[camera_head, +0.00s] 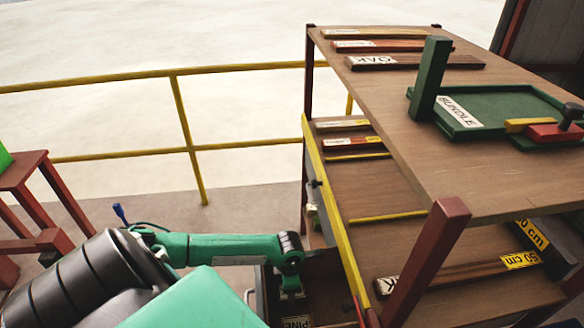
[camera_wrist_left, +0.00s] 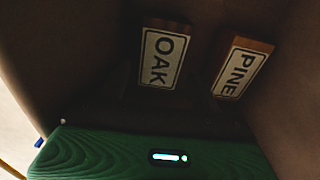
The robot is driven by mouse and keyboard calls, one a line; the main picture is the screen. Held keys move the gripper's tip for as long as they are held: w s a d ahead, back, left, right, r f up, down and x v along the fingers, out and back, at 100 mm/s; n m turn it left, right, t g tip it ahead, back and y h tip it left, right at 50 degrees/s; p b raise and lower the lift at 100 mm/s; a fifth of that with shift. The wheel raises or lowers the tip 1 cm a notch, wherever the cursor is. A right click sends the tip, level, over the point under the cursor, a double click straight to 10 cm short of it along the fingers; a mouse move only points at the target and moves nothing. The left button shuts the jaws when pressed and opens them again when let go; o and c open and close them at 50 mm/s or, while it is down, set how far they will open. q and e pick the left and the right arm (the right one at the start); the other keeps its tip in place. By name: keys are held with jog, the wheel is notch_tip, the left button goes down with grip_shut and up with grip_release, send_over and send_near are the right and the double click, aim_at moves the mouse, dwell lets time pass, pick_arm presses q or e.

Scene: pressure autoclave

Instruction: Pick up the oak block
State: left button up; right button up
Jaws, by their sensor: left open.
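In the left wrist view, a block labelled OAK (camera_wrist_left: 160,58) shows its white label in a dark recess, upper centre. A block labelled PINE (camera_wrist_left: 242,70) is to its right, tilted, with a gap between them. My left gripper (camera_head: 291,288) points down into the dark space left of the rack in the head view; its fingers are hard to make out. It is open, apart from the OAK block as far as I can see. In the head view a PINE label (camera_head: 297,322) shows just below it, and I cannot pick out the OAK block there. My right gripper is not in view.
A wooden rack (camera_head: 480,190) with labelled planks fills the right; one top plank (camera_head: 420,62) also reads OAK. A green BUNDLE tray (camera_head: 500,108) sits on top. The rack's red post (camera_head: 430,255) and yellow edge (camera_head: 335,215) stand right of my arm. A yellow railing (camera_head: 185,120) runs behind.

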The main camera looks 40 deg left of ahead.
pick_arm(q)
notch_tip(320, 180, down, 5)
jog(key=b, duration=0.3)
jog(key=shift+f, duration=0.15)
jog(key=c, duration=0.9)
